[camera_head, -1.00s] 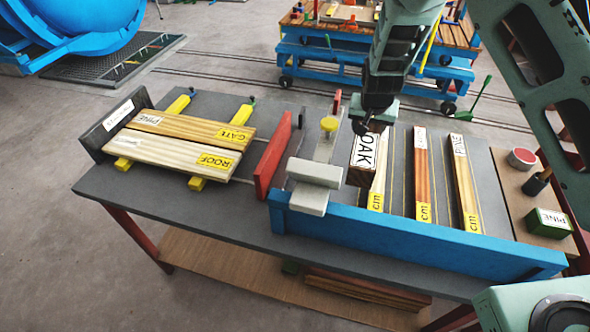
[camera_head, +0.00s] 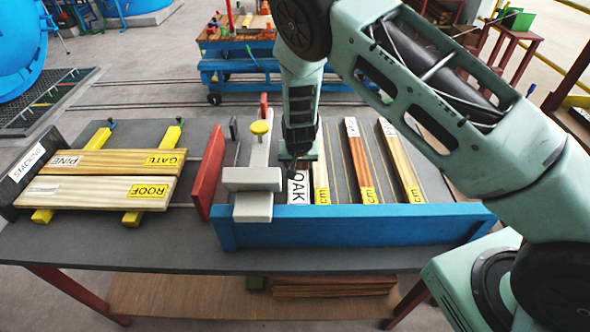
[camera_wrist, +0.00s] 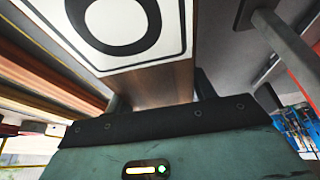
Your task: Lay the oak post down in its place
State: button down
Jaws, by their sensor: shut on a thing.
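The oak post (camera_head: 298,189) shows its white OAK label near the blue front fence, right of the grey stop block. My gripper (camera_head: 297,158) is shut on it from above and hides much of it. In the wrist view the post (camera_wrist: 160,82) runs between the fingers (camera_wrist: 160,98), its label large at the top. I cannot tell whether the post touches the table. On the left, a board labelled PINE and GATE (camera_head: 115,162) and a paler board labelled ROOF (camera_head: 95,193) lie side by side on yellow bearers.
Several posts with yellow cm labels, such as a brown one (camera_head: 361,165), lie right of my gripper. The blue fence (camera_head: 350,226) borders the front. A red upright plate (camera_head: 208,170) and the grey stop block with a yellow knob (camera_head: 261,128) stand left. Grey table shows at front left.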

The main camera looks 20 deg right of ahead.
jog(key=shift+w+f+p, duration=0.1)
jog(key=shift+f+p, duration=0.4)
jog(key=shift+f, duration=1.4)
jog(key=shift+f, duration=0.2)
jog(key=c, duration=0.8)
grip_release()
